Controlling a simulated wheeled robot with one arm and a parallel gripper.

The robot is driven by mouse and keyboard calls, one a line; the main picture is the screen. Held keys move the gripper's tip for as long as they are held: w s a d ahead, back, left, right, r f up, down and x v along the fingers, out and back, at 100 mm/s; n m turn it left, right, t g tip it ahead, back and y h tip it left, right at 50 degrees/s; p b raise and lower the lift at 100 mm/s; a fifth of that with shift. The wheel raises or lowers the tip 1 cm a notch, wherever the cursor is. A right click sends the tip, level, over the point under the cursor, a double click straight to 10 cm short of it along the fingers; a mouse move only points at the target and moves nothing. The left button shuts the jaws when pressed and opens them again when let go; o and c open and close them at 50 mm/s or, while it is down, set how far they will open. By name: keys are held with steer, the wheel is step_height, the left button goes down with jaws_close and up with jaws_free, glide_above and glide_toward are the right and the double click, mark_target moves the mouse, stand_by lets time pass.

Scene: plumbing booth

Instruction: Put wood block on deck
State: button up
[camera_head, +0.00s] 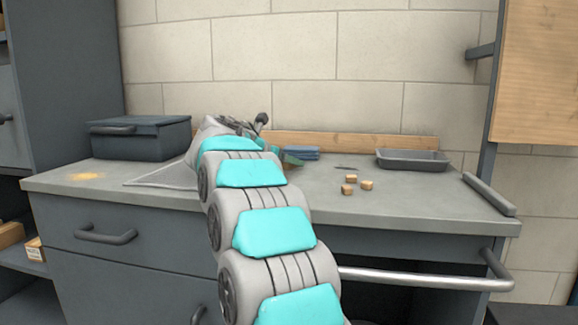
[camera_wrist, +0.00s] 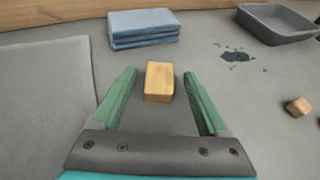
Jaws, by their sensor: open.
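In the wrist view, a small wood block (camera_wrist: 159,84) stands on the grey bench top between the two green fingers of my gripper (camera_wrist: 159,75). The fingers are open, with a gap on each side of the block. In the head view my arm hides this block and most of the gripper; a green finger (camera_head: 291,161) shows near the blue cloths. Three more wood blocks (camera_head: 349,189) lie on the bench right of my arm. A flat grey panel (camera_wrist: 42,90) lies left of the gripper, its pale edge showing in the head view. I cannot tell which surface is the deck.
Folded blue cloths (camera_wrist: 143,27) lie just beyond the block. A grey tray (camera_head: 412,159) stands at the back right, with a dark spill (camera_wrist: 236,56) near it. A dark toolbox (camera_head: 139,137) stands at the back left.

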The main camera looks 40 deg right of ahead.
jaws_close()
stand_by(0.6)
